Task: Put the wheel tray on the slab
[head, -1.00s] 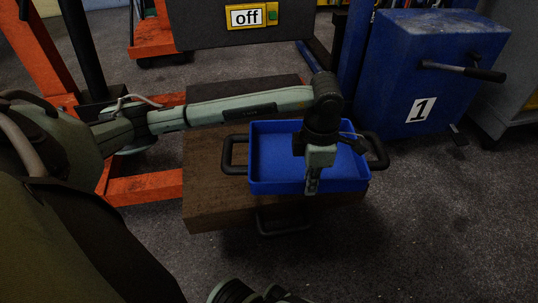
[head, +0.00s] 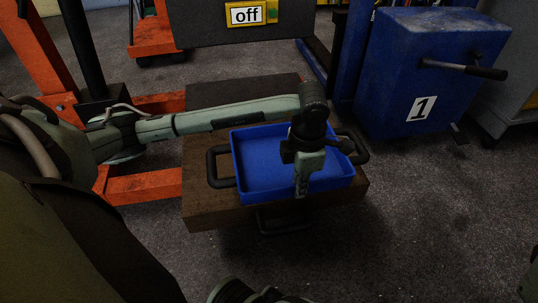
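The wheel tray (head: 265,156) is a shallow blue tray with a black handle at each end. It is over the slab (head: 205,205), a brown block with a dark handle at its front. The tray is turned slightly, its right handle near the slab's right edge. Whether it touches the slab or hovers just above it is hard to tell. My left gripper (head: 302,187) points down at the tray's front wall, with a finger outside it, and appears shut on that wall. The inner finger is hidden.
An orange lift frame (head: 150,188) stands to the left and behind the slab. A blue box marked 1 (head: 425,70) with a lever stands at the back right. A dark panel with an "off" sign (head: 245,14) is at the back. The floor at right is clear.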

